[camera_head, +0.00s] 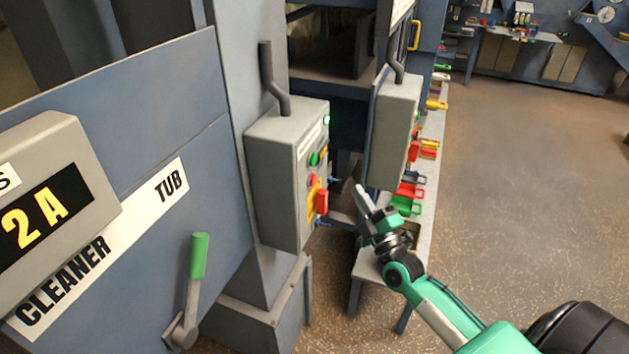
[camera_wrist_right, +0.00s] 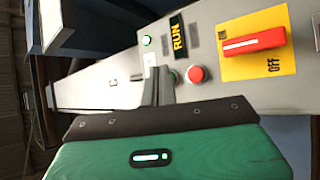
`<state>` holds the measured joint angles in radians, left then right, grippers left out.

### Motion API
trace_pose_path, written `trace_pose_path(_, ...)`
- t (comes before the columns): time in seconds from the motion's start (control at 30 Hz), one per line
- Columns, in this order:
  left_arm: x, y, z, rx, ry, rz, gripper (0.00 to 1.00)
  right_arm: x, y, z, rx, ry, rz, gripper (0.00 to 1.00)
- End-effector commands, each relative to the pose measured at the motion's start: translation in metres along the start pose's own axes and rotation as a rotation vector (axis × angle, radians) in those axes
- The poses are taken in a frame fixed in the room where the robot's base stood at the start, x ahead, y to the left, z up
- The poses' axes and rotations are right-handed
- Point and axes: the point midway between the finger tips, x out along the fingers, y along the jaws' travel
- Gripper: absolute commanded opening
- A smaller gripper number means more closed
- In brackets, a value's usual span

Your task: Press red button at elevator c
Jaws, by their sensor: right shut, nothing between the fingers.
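A grey control box (camera_head: 275,155) is mounted on a column left of centre in the head view, its button face turned right. It carries a small red button (camera_head: 312,180) below a green button (camera_head: 314,159). In the right wrist view the red button (camera_wrist_right: 196,73) is clear, just right of the fingers. My right gripper (camera_head: 362,194) is shut and empty, right of the box face and apart from it. In the right wrist view its fingers (camera_wrist_right: 160,86) partly cover the green button. My left gripper is out of view. No elevator letter is readable on the box.
A red rotary switch (camera_head: 321,202) on a yellow plate sits just below the buttons. A second grey box (camera_head: 393,130) stands behind. A narrow bench (camera_head: 424,225) with coloured items runs behind my gripper. Open floor (camera_head: 540,180) lies to the right.

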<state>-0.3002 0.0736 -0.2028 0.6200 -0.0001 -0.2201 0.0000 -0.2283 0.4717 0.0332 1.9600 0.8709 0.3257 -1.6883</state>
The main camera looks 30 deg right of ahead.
Motion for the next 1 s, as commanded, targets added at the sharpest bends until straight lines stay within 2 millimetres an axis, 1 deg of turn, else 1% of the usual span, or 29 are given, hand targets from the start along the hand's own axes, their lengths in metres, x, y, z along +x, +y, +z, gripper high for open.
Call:
trace_pose_path(0.13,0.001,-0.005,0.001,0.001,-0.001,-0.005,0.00,0.015,-0.010,-0.011,0.004,0.001,0.002,0.00)
trace_pose_path(0.33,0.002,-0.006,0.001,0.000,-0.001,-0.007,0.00,0.035,-0.024,-0.025,0.003,0.001,0.002,0.00)
trace_pose_path(0.5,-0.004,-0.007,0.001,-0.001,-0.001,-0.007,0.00,0.047,-0.033,-0.034,0.002,0.000,0.000,0.00)
trace_pose_path(0.7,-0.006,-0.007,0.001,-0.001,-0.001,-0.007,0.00,0.053,-0.038,-0.039,0.001,0.000,-0.001,0.00)
trace_pose_path(1.0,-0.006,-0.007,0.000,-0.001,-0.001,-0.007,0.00,0.053,-0.039,-0.039,0.001,0.001,-0.001,0.00)
